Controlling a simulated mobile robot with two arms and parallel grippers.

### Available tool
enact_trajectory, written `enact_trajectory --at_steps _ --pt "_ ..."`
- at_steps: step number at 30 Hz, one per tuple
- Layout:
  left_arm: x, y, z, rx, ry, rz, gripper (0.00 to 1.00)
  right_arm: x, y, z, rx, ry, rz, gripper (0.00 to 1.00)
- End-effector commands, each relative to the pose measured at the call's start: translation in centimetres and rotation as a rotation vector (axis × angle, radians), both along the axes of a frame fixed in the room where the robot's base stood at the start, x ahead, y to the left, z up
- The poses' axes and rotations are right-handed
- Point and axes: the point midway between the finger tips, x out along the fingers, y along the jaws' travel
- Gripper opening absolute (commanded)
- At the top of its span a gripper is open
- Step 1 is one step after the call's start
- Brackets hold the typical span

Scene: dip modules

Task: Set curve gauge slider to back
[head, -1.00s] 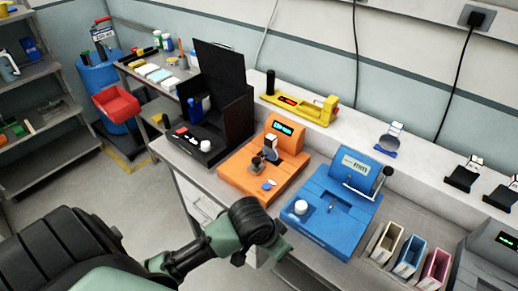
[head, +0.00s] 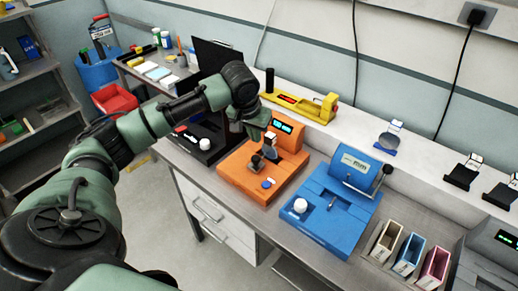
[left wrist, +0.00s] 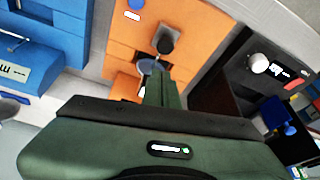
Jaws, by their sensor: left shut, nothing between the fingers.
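An orange gauge (head: 262,172) with a lit green display (head: 283,126) stands on the bench. A dark upright knob (head: 270,149) and a dark piece (head: 256,162) with a stem are on its top; I cannot tell which part is the slider. My left gripper (head: 257,138) is over the gauge's left rear side, close to the knob. In the left wrist view, its shut, empty fingers (left wrist: 161,82) point toward the orange gauge (left wrist: 190,40) and partly cover a round grey piece. A black knob (left wrist: 166,39) shows just beyond the fingertips; contact is unclear. My right gripper is out of view.
A blue device (head: 325,212) with a lever stands right of the orange gauge. A yellow device (head: 303,105) sits on the raised ledge behind. Coloured bins (head: 408,253) stand at the front right.

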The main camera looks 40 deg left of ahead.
Motion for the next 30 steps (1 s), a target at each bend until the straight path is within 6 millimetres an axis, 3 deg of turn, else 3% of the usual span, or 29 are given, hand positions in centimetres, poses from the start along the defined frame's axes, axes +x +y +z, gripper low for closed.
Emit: enact_trajectory --at_steps 14,30 --pt "0.3 0.4 0.1 -0.004 -0.001 0.014 0.0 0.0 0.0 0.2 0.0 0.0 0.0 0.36" --pt "2.9 0.9 -7.8 -0.002 0.001 0.014 0.0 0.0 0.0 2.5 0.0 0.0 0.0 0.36"
